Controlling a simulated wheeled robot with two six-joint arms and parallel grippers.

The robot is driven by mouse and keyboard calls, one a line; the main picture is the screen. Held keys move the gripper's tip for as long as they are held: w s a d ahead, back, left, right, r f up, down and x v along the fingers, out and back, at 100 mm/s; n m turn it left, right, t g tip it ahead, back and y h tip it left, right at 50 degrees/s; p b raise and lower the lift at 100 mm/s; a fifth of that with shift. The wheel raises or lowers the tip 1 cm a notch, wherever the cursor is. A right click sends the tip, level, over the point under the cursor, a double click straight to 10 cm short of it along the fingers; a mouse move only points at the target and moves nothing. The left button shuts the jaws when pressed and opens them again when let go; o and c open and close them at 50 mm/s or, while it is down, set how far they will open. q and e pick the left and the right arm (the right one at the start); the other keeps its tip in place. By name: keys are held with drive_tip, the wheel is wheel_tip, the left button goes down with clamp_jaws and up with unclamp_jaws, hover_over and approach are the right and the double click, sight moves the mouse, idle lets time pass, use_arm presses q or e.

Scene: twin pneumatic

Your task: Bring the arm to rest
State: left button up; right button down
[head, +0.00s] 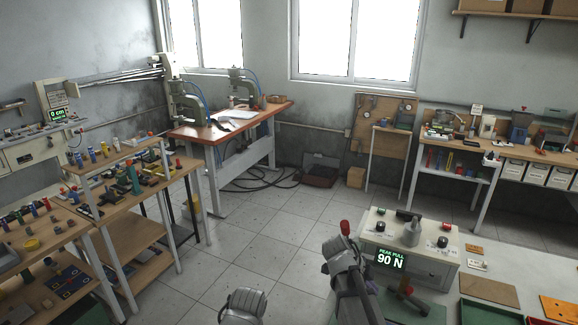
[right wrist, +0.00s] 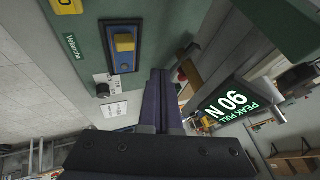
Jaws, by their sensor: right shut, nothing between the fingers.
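My right arm comes up from the bottom of the head view, in front of the grey test box (head: 432,262). A rounded grey part of my own body shows at the bottom of the head view. My left gripper is not in view.
The box's display (head: 391,258) reads PEAK PULL 90 N; it also shows in the right wrist view (right wrist: 228,108). A green panel with a yellow block (right wrist: 124,43) lies close to the fingers.

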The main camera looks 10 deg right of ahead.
drive_tip(key=s+a+f+n+y, duration=0.1)
drive_tip(key=s+a+n+y, duration=0.1)
drive_tip(key=s+a+n, duration=0.3)
drive_tip(key=s+a+f+n+y, duration=0.2)
drive_tip(key=s+a+n, duration=0.3)
drive_tip(key=a+n, duration=0.6)
drive_tip(key=s+a+f+n+g+y, duration=0.1)
drive_tip(key=s+a+n, duration=0.5)
drive_tip(key=n, duration=0.5)
drive_tip(key=shift+a+f+n+y+b, duration=0.4)
drive_tip(key=shift+a+b, duration=0.05)
drive_tip(key=shift+a, duration=0.75)
